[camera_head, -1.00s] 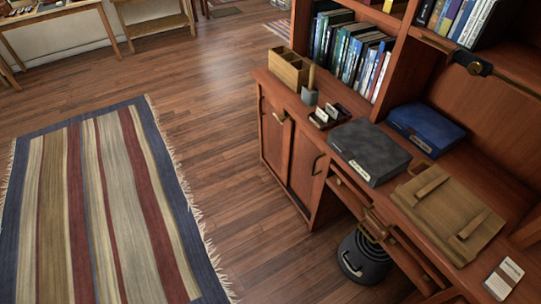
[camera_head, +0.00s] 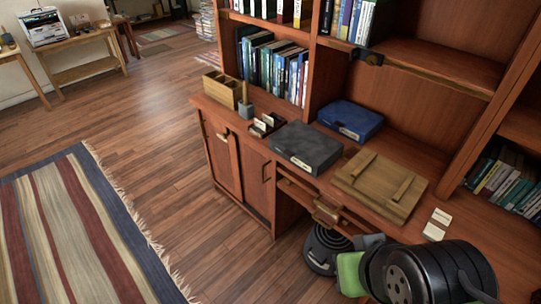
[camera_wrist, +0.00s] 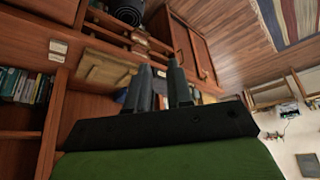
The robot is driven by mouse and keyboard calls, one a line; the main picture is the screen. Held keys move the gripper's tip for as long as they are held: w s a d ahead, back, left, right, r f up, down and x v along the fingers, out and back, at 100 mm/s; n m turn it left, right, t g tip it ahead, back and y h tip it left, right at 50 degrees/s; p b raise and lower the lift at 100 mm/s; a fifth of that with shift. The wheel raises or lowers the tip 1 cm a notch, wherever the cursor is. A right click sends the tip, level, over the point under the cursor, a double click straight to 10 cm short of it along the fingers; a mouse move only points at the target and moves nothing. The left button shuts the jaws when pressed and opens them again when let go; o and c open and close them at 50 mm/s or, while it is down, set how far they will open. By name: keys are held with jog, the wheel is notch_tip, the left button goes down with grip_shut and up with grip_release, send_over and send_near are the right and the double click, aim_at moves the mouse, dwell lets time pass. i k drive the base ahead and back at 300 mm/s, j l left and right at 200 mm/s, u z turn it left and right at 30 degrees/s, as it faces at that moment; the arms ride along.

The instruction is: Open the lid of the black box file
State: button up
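The black box file (camera_head: 303,143) lies flat on the desk top in the head view, its lid down and a pale label on its front side. My gripper (camera_wrist: 158,66) shows in the wrist view as two dark fingers side by side with a gap between them and nothing seen held. My arm is at the lower right of the head view, in front of the desk, well apart from the box file. The fingers are not clearly seen there.
A blue box file (camera_head: 350,120) lies just behind the black one. A wooden board with two bars (camera_head: 378,186) lies to its right, and a small card holder (camera_head: 266,125) and a wooden organiser (camera_head: 222,90) to its left. Shelves rise behind.

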aim_at(300, 140)
jog(key=i+j+u, duration=0.55)
jog(key=i+u, duration=0.15)
